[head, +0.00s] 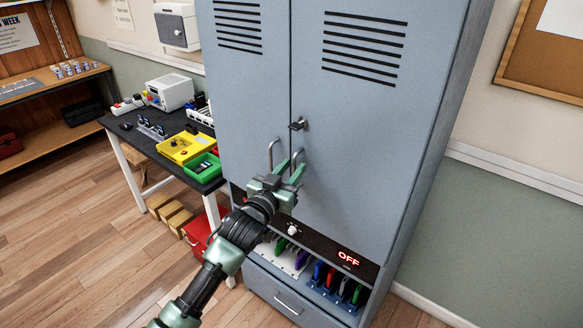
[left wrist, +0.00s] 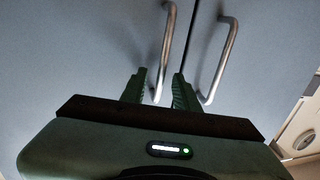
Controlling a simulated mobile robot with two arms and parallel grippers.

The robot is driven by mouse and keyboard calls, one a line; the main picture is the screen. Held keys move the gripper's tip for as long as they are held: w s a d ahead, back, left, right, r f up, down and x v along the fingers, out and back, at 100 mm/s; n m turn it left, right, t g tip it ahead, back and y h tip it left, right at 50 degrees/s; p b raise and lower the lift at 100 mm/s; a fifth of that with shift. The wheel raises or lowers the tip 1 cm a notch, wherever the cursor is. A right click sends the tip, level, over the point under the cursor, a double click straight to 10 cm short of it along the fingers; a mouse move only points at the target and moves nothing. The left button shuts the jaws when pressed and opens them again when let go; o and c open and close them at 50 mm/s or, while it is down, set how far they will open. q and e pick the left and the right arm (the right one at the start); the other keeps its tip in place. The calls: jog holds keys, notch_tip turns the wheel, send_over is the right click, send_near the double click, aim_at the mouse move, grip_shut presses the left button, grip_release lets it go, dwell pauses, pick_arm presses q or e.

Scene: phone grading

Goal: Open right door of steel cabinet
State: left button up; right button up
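The steel cabinet (head: 375,130) is grey-blue, with two vented doors that are both shut. The right door (head: 345,165) has a bar handle (head: 298,157) near the middle seam and a key (head: 298,125) in a lock above it. The left door (head: 238,95) has its own handle (head: 272,155). My left gripper (head: 292,166) is at the right door's handle, its green fingers open. In the left wrist view the gripper (left wrist: 159,75) has one handle (left wrist: 167,45) running down between its fingers, with gaps visible. My right gripper is out of view.
A panel reading OFF (head: 347,259) and a rack of coloured devices (head: 335,282) are below the doors. A dark table (head: 135,138) with yellow (head: 185,148) and green (head: 200,168) trays stands to the left. The floor at left is mostly clear.

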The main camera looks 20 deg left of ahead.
pick_arm(q)
grip_shut()
dwell(1.4)
